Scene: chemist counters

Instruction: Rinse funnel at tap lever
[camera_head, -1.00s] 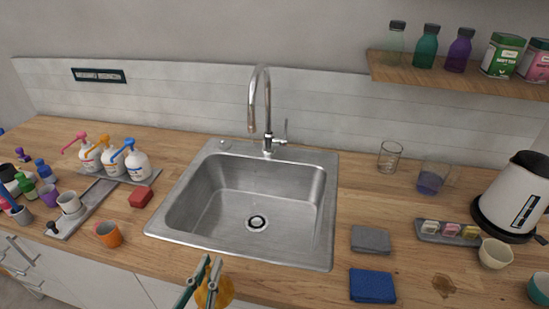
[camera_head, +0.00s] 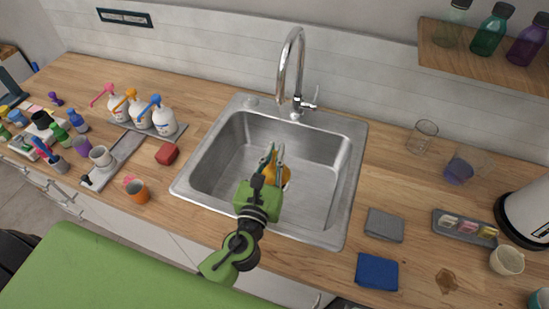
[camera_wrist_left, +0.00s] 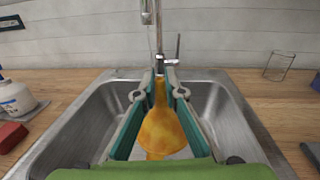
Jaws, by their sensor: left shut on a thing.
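My left gripper (camera_head: 275,156) is over the steel sink (camera_head: 231,137), shut on an orange-yellow funnel (camera_head: 284,177). In the left wrist view the funnel (camera_wrist_left: 162,131) is between the two green fingers (camera_wrist_left: 161,84), narrow stem up and wide part toward the camera. The tap (camera_head: 289,65) has a tall curved spout at the back of the sink, and its lever (camera_head: 316,98) stands on the right side. The spout end (camera_wrist_left: 149,12) shows above and beyond the funnel in the wrist view. I see no running water. My right gripper is not in view.
A grey cloth (camera_head: 384,225), a blue cloth (camera_head: 377,272) and glass beakers (camera_head: 422,136) are on the right. A wooden shelf (camera_head: 480,55) hangs at upper right.

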